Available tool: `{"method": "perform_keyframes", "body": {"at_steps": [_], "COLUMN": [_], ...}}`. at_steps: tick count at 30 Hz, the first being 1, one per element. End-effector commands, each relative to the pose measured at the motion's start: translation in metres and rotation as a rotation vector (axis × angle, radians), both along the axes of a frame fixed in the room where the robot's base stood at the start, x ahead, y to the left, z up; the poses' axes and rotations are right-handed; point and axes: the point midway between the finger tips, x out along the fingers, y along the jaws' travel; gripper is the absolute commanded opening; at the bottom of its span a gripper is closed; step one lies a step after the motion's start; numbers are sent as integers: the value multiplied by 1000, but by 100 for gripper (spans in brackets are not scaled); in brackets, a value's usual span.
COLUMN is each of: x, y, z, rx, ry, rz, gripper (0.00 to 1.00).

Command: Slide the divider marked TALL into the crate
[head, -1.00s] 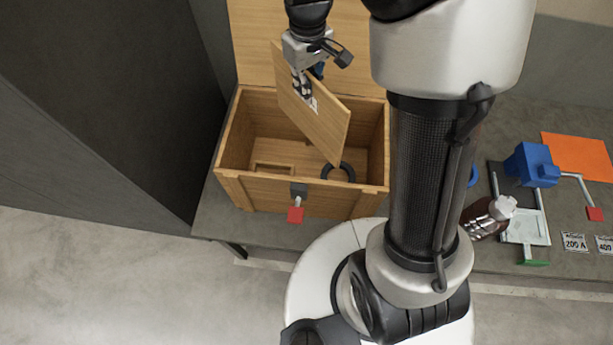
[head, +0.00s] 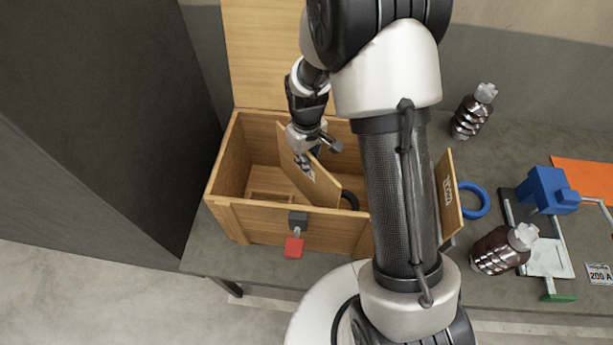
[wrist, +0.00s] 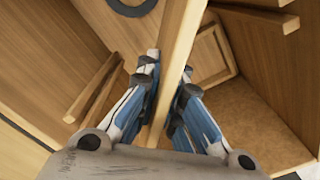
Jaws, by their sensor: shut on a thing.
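My gripper (head: 304,162) is shut on a thin wooden divider (head: 321,188), which is upright, with its lower part inside the open wooden crate (head: 258,224). The divider runs at a slant across the crate. The gripper covers much of its label, so I cannot read it. In the wrist view the divider (wrist: 181,42) stands between both fingers (wrist: 162,95). Wooden rails (wrist: 96,88) show on the crate's inside. Whether the divider's edges sit in any slot cannot be told. A second labelled panel (head: 448,198) stands right of the crate, partly behind my arm; its lettering is unclear.
The crate's lid (head: 262,60) stands open at the back. A black ring (head: 350,200) lies inside.

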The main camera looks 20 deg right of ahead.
Motion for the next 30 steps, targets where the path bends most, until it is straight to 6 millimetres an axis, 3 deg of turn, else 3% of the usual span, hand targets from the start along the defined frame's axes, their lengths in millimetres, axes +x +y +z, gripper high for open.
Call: {"method": "perform_keyframes", "body": {"at_steps": [8,15,26,27,30], "x": [0,0,1,0,0], "y": [0,0,0,0,0], "z": [-22,-55,-58,-58,-58], "rx": [0,0,-1,0,0], "ry": [0,0,-1,-1,-1], "rz": [0,0,0,0,0], "gripper": [0,0,0,8,15]}}
